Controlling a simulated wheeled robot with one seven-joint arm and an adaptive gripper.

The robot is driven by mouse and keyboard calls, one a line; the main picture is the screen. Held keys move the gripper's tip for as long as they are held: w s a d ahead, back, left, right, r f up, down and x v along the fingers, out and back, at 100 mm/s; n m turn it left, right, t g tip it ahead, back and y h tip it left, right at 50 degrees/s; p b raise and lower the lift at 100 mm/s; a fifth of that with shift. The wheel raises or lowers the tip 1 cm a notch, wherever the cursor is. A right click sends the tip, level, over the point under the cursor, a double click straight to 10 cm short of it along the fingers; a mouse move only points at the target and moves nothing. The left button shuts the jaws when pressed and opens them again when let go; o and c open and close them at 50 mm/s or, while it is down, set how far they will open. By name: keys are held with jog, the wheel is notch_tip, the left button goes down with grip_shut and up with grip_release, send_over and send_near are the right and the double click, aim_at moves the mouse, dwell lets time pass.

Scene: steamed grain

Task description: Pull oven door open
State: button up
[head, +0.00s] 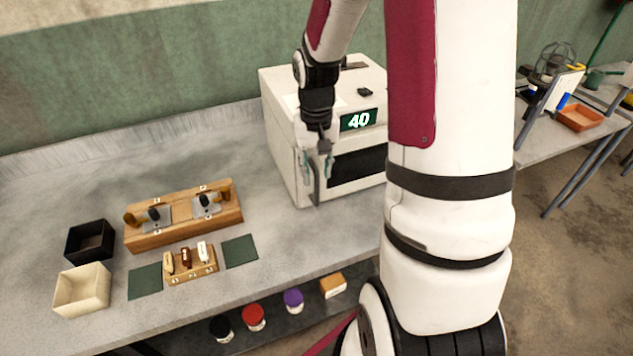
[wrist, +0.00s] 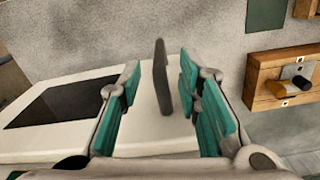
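The white oven (head: 281,128) stands on the bench with a lit "40" display. Its door (wrist: 60,138) has a dark window (head: 357,169) and looks shut in the head view. The door's grey upright handle (wrist: 162,78) is at the window's side; it also shows in the head view (head: 311,182). My gripper (head: 318,166) is at the handle, in front of the door's left side. In the wrist view my gripper (wrist: 160,92) has its teal-padded fingers apart, one on each side of the handle. Gaps show on both sides, though the closeness in depth is unclear.
A wooden stand (head: 183,224) with tools, a small rack (head: 191,268), a black box (head: 90,242) and a cream box (head: 82,292) lie left of the oven. Several jars (head: 254,317) sit on a lower shelf. The bench directly before the oven looks clear.

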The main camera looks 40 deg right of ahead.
jog(key=shift+f, duration=2.4)
grip_shut()
